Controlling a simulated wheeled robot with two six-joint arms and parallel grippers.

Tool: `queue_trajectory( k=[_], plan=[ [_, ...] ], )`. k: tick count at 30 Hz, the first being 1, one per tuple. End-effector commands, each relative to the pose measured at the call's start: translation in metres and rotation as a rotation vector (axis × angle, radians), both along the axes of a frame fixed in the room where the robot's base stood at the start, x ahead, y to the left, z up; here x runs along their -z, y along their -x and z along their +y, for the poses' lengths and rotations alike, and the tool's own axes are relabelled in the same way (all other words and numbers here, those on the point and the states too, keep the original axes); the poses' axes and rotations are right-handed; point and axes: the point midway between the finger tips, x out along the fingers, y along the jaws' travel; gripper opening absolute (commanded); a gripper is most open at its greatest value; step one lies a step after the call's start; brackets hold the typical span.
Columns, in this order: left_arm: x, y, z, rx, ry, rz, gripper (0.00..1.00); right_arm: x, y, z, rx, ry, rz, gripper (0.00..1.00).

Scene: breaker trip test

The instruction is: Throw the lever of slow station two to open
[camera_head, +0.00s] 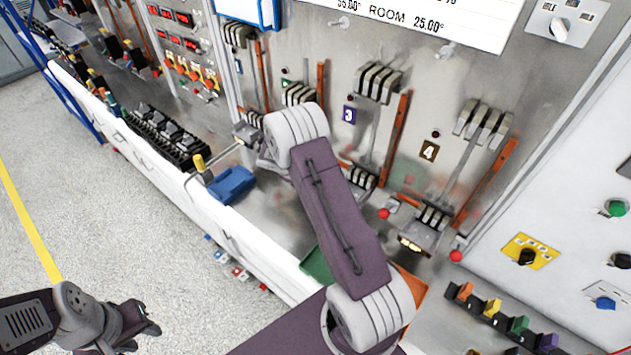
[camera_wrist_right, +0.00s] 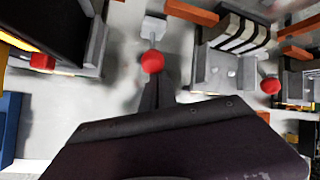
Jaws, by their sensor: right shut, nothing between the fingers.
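Station two is mostly hidden in the head view behind my right wrist. A small green tag (camera_head: 286,85) shows left of a partly visible breaker block (camera_head: 299,94). In the right wrist view, a red lever knob (camera_wrist_right: 152,62) on a pale bracket (camera_wrist_right: 153,28) is just beyond my right gripper (camera_wrist_right: 157,90). I cannot read a station number there or tell whether fingertips and knob touch. My right gripper is shut and empty; the head view hides its fingers. My left gripper (camera_head: 145,320) hangs at lower left, far from the panel; its opening is unclear.
Station tags three (camera_head: 348,115) and four (camera_head: 428,151) are to the right, with red knobs (camera_head: 384,213) and (camera_head: 455,255) below. A blue box (camera_head: 231,185) sits on the ledge left of my right arm. The floor (camera_head: 110,215) at left is clear.

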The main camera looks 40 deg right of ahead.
Motion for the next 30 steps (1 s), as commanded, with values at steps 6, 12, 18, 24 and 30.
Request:
queue_trajectory(
  k=[6,12,18,24,30],
  plan=[
    [-0.009,0.0,0.0,0.0,0.0,0.0,0.36,-0.012,-0.004,-0.005,-0.003,0.006,-0.008,0.0],
    [-0.011,0.0,0.0,0.0,0.0,0.0,0.36,-0.015,-0.006,-0.008,-0.004,0.009,-0.013,0.0],
    [-0.012,0.0,0.0,0.0,0.0,0.0,0.36,-0.016,-0.006,-0.008,-0.003,0.01,-0.014,0.0],
    [-0.012,0.0,0.0,0.0,0.0,0.0,0.36,-0.017,-0.006,-0.008,-0.002,0.01,-0.014,0.0],
    [-0.019,0.0,0.0,0.0,0.0,0.0,0.36,-0.023,-0.006,-0.008,-0.001,0.01,-0.014,0.0]
  ],
)
